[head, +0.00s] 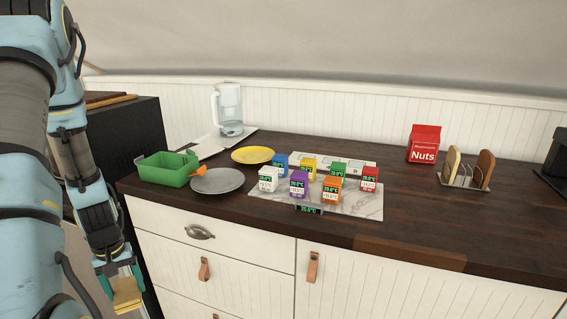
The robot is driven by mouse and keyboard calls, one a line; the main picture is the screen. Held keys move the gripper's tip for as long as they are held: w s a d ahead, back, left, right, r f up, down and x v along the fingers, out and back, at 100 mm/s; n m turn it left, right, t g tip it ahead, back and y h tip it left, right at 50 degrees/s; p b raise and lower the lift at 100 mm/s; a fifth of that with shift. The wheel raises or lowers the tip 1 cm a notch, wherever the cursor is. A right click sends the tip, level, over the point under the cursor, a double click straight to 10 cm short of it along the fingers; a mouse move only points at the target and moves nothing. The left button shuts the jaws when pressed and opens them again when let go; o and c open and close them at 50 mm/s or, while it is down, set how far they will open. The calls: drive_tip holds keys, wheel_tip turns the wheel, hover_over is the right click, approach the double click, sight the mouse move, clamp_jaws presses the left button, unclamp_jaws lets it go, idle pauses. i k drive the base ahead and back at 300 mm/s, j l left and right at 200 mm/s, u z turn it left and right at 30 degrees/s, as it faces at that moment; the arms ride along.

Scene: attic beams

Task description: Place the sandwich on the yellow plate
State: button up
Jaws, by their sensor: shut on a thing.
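My gripper (122,281) is at the lower left, in front of the counter and below its top. It is shut on a tan, bread-coloured piece, the sandwich (127,298), whose lower part is close to the picture's bottom edge. The yellow plate (253,155) lies flat and empty on the dark wooden counter, behind a grey plate (217,181). My gripper is well apart from the yellow plate, to its left and nearer to me.
Several coloured cartons with displays stand on a marble board (358,205). A water pitcher (228,108), a red Nuts box (425,143) and a rack (462,177) are farther back.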

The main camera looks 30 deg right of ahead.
sight(253, 157)
drive_tip(key=j+z, duration=1.15)
